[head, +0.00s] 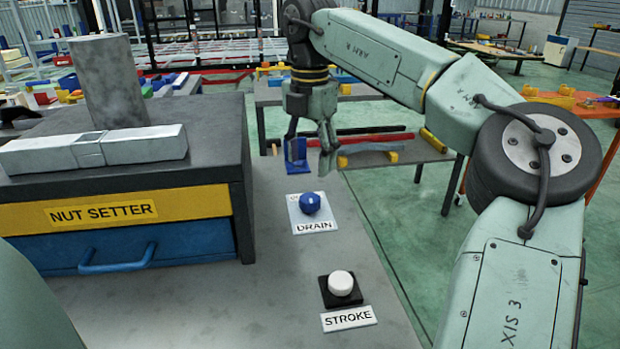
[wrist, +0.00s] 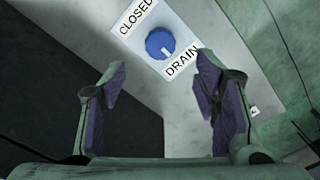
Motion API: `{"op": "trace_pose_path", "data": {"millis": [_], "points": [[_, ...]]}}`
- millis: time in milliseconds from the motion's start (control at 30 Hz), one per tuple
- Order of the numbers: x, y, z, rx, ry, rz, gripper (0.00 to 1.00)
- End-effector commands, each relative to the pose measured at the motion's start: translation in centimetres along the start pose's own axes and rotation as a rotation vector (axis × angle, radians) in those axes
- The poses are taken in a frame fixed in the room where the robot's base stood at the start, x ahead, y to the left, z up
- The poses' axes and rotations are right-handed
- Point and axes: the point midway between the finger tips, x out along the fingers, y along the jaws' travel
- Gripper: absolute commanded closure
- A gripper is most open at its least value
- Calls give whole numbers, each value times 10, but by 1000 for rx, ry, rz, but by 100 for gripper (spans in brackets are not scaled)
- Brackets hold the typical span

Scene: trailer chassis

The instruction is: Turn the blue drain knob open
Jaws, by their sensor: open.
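The blue drain knob (head: 310,202) sits on a white plate (head: 313,226) marked DRAIN, on the grey bench top. In the wrist view the blue knob (wrist: 160,43) shows a white mark near its lower edge, towards the word DRAIN; CLOSED is printed on the opposite side. My gripper (head: 309,160) is open and empty, pointing down above the bench. In the head view it appears above the knob, apart from it. In the wrist view the two fingers of my gripper (wrist: 160,82) stand apart, with the knob beyond the gap between their tips.
A white knob (head: 341,283) with a STROKE label (head: 348,318) sits nearer on the bench. A nut setter cabinet (head: 120,218) with a blue drawer stands left. The bench's right edge drops to green floor.

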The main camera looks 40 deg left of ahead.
Motion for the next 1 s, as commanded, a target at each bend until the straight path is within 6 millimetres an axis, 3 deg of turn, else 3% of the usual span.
{"op": "trace_pose_path", "data": {"millis": [100,267,1000], "points": [[-17,1,0,1,-1,2,44],[-28,0,0,1,0,0,44],[-29,0,0,1,0,-1,44]]}}
